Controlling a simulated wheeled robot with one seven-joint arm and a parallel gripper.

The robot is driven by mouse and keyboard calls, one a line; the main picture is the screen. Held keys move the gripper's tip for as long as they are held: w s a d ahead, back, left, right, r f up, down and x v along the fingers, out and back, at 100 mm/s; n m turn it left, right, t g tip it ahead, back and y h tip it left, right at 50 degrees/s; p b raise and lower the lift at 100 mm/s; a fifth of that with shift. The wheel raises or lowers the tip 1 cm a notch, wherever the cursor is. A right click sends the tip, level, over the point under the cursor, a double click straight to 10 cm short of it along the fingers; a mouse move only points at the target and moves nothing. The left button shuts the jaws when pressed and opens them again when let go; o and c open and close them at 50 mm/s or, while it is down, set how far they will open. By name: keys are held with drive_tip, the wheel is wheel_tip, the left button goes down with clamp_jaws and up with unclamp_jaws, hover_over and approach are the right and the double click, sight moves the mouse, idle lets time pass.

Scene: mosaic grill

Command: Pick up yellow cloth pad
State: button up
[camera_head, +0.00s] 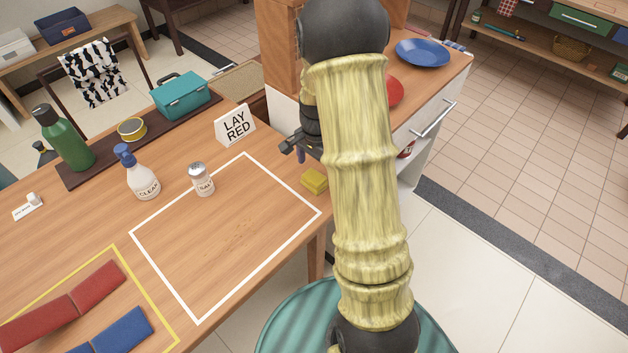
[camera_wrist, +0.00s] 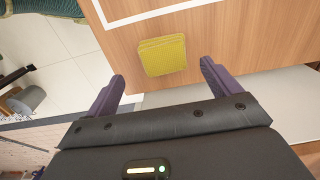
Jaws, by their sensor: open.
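The yellow cloth pad (camera_head: 314,180) lies on the wooden table near its right edge, just outside the white outlined rectangle. In the wrist view the pad (camera_wrist: 162,55) is a flat, textured yellow square near the table's edge, lying ahead of and between the two purple fingers. My gripper (camera_wrist: 160,80) is open and empty, with its fingers spread on either side of the pad's line and apart from it. In the head view my gripper (camera_head: 292,150) is above and left of the pad, partly hidden by my arm.
A salt shaker (camera_head: 201,180), a spray bottle (camera_head: 138,175) and a "LAY RED" sign (camera_head: 235,126) stand on the table. Red (camera_head: 97,288) and blue (camera_head: 124,331) pads lie at lower left. A counter with a blue plate (camera_head: 423,52) stands behind.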

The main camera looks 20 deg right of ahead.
sight(314, 176)
drive_tip(key=f, duration=0.5)
drive_tip(key=shift+w+a, duration=0.25)
drive_tip(key=c, duration=1.1)
